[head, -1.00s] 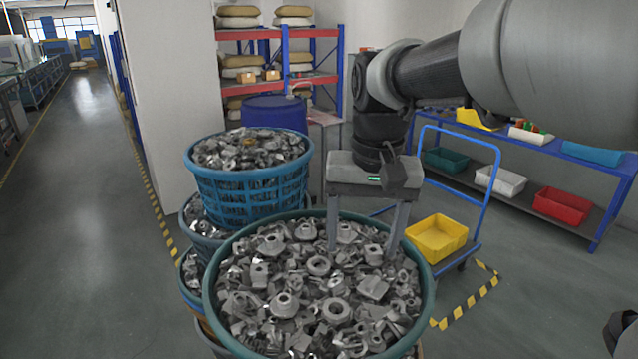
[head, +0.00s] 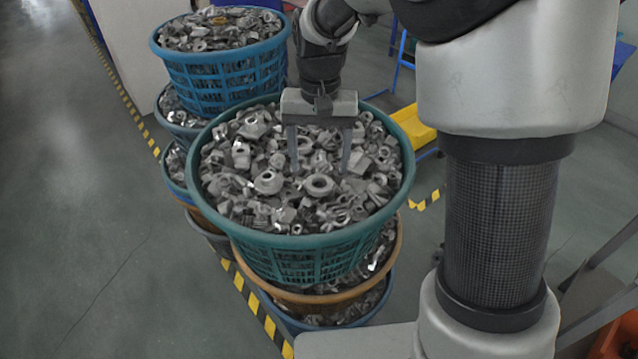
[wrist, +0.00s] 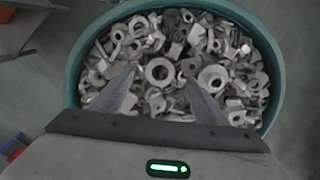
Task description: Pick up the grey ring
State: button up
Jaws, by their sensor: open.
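Several grey ring-shaped parts lie among mixed metal parts in the top green basket (head: 212,205); I cannot tell for certain which is the task's ring. A wide flat grey ring (head: 319,193) lies near the middle, with a thicker flanged ring (head: 258,184) to its left. My gripper (head: 320,172) is open and empty, pointing down over the pile. In the wrist view one ring (wrist: 147,72) shows between the fingertips (wrist: 161,77). A flat ring (wrist: 202,76) shows just beyond the right fingertip. How far the tips are above the parts is unclear.
The basket's raised rim (wrist: 281,80) surrounds the pile. A blue basket (head: 205,85) of similar parts stands behind left, and more baskets are stacked below. A yellow bin (head: 413,128) is behind right. Grey floor (head: 70,230) is open at left.

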aim_at(319, 187)
jog(key=shift+w+f, duration=0.2)
jog(key=shift+f, duration=1.2)
jog(key=shift+w+f, duration=0.15)
jog(key=shift+f, duration=1.2)
jog(key=shift+c, duration=0.3)
jog(key=c, duration=1.1)
